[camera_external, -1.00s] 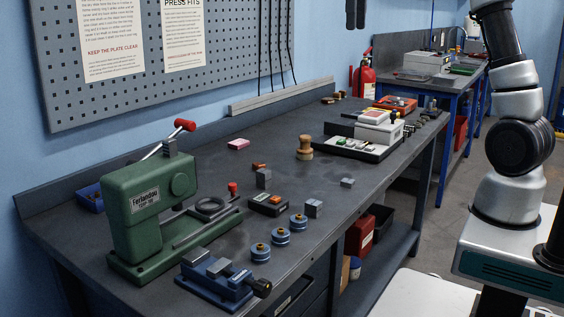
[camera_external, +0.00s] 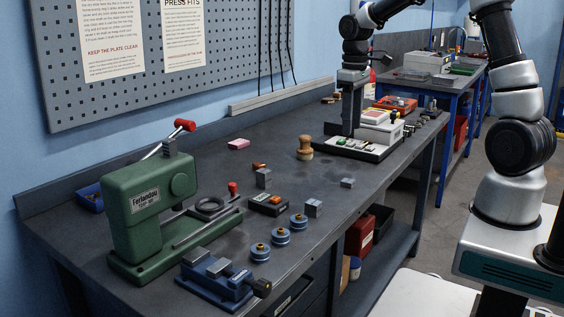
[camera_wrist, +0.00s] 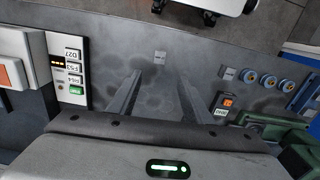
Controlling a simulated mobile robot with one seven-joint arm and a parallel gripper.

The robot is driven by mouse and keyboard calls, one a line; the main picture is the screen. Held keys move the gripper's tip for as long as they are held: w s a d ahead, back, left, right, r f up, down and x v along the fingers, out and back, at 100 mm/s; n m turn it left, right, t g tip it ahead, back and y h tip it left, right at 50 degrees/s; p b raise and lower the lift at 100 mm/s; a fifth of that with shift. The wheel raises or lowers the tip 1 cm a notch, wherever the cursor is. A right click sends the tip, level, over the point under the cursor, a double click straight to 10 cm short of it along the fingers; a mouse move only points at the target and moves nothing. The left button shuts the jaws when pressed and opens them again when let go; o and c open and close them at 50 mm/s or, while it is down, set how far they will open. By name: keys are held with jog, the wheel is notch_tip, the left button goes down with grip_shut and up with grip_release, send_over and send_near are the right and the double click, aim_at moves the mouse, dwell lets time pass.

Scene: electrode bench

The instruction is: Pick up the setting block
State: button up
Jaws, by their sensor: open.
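Several small grey metal blocks lie on the dark bench, and I cannot tell which is the setting block. One low block (camera_external: 347,183) lies right of centre; it shows in the wrist view (camera_wrist: 160,57) just beyond and between my fingertips. A second block (camera_external: 313,208) stands near the front edge by the blue rings, also in the wrist view (camera_wrist: 227,73). A taller block (camera_external: 264,178) stands further back. My gripper (camera_external: 350,133) is open and empty, pointing down above the bench near the tray. Its two fingers (camera_wrist: 160,74) are spread wide in the wrist view.
A wooden-topped stamp (camera_external: 304,148), a box with an orange display (camera_external: 268,202), blue rings (camera_external: 281,236), a green press (camera_external: 150,215) and a blue vise (camera_external: 215,277) occupy the bench.

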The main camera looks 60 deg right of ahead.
aim_at(348, 181)
notch_tip(348, 181, down, 16)
jog(key=shift+f+b, duration=0.2)
jog(key=shift+b, duration=0.45)
grip_shut()
jog(key=shift+r, duration=0.1)
